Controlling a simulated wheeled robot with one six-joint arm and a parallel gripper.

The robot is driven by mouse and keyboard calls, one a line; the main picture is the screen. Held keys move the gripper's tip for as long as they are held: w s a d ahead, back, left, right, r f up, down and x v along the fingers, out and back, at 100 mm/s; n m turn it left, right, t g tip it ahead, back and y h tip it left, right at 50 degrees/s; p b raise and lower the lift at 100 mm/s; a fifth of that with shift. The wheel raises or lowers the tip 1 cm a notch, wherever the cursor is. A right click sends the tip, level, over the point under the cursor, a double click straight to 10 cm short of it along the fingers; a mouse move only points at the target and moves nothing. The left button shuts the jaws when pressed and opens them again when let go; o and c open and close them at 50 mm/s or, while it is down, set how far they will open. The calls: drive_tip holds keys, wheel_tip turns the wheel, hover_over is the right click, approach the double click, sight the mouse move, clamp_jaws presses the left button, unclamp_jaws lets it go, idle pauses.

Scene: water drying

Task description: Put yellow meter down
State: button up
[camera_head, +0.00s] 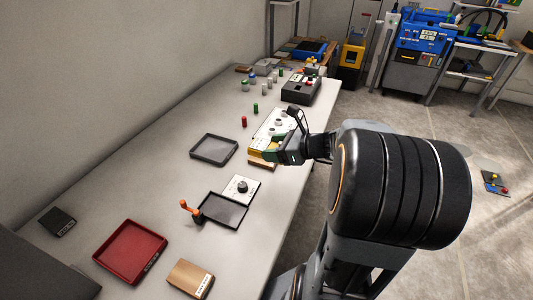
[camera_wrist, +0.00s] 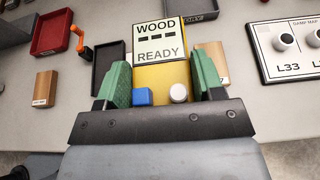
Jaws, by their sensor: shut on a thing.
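The yellow meter (camera_wrist: 160,78) is between the green fingertips of my gripper (camera_wrist: 163,88) in the wrist view. Its screen reads "WOOD --- READY", and it has a blue button and a white button. The fingers are shut on its two sides. In the head view my gripper (camera_head: 276,153) is over the right part of the table, beside a wood block (camera_head: 261,163).
Another wood block (camera_head: 190,279) is in front. Bare tabletop shows left of centre.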

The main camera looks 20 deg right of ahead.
drive_tip(key=w+f, duration=0.2)
drive_tip(key=w, duration=0.1)
drive_tip(key=w+d+f+b, duration=0.1)
drive_tip(key=w+f, duration=0.1)
drive_tip(key=w, duration=0.1)
drive_tip(key=w+d+f, duration=0.1)
drive_tip(key=w+f, duration=0.1)
drive_tip(key=f, duration=0.1)
drive_tip(key=shift+w+d+b, duration=0.25)
drive_tip(key=shift+w+b, duration=0.05)
drive_tip(key=shift+w, duration=0.1)
drive_tip(key=shift+w+d+f, duration=0.2)
drive_tip(key=shift+w+f, duration=0.3)
drive_tip(key=shift+f, duration=0.15)
drive_tip(key=shift+w+f+b, duration=0.1)
drive_tip(key=shift+f+b, duration=0.35)
drive_tip(key=shift+f, duration=1.1)
drive_tip(key=shift+f, duration=0.1)
drive_tip(key=shift+f, duration=0.15)
drive_tip(key=o, duration=1.2)
drive_tip(key=shift+c, duration=0.2)
